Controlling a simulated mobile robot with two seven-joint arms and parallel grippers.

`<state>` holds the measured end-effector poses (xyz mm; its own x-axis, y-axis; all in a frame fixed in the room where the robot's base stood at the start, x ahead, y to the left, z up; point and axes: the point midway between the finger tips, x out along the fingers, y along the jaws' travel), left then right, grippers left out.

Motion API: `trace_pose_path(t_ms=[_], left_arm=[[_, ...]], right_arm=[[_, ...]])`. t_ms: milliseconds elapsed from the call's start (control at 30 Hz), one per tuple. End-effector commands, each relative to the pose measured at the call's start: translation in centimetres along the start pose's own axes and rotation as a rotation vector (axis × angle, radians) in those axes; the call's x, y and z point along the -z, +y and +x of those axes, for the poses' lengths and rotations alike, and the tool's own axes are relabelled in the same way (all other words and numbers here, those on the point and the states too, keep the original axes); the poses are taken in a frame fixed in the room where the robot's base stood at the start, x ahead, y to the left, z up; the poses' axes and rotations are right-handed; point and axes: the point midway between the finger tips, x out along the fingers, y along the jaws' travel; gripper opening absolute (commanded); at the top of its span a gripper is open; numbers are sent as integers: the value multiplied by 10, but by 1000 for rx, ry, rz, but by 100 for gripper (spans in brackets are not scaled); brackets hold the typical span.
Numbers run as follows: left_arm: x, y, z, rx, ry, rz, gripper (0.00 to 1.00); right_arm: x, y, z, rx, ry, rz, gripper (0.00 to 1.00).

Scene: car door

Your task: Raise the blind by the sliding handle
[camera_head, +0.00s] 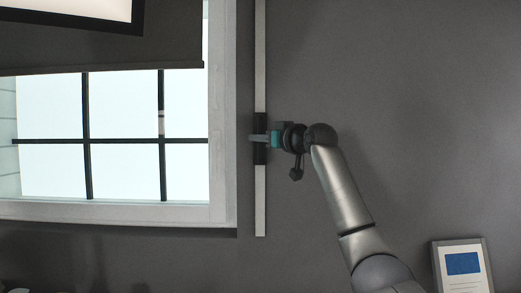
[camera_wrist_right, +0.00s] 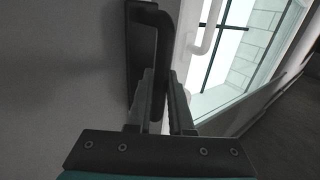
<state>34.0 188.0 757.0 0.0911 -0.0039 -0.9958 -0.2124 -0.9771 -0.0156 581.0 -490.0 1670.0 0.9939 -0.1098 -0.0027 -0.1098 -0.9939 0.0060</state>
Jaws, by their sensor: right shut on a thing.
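The dark blind (camera_head: 110,45) covers the top part of the window, its lower edge above the upper row of panes. The black sliding handle (camera_head: 260,152) sits on a pale vertical rail (camera_head: 260,200) just right of the window. My right gripper (camera_head: 256,138) reaches it from the right, level with the window's middle crossbar. In the right wrist view, the handle's black bar (camera_wrist_right: 152,35) runs down between the two fingers (camera_wrist_right: 160,95), which are shut on it. The fingers hide part of the bar. My left gripper is not in view.
The window (camera_head: 125,170) has a white frame and dark crossbars. A framed picture (camera_head: 462,266) is at the lower right, near my right arm. A bright framed panel (camera_head: 80,8) hangs at the upper left.

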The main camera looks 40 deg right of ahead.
Motion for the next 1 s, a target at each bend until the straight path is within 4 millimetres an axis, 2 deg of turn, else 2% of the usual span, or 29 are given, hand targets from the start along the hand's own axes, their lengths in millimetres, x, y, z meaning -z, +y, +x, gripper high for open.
trace_pose_path(t_ms=[33, 200, 500, 800, 1000], left_arm=[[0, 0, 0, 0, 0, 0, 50], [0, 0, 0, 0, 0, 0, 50], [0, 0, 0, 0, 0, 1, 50], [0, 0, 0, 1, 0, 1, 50], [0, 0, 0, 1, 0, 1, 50]], right_arm=[[15, 0, -1, 0, 12, 2, 0], [48, 0, -2, -1, 12, 2, 0], [98, 0, -2, 0, 12, 2, 0], [133, 0, -2, 0, 10, 3, 0], [149, 0, -2, 0, 11, 1, 0]])
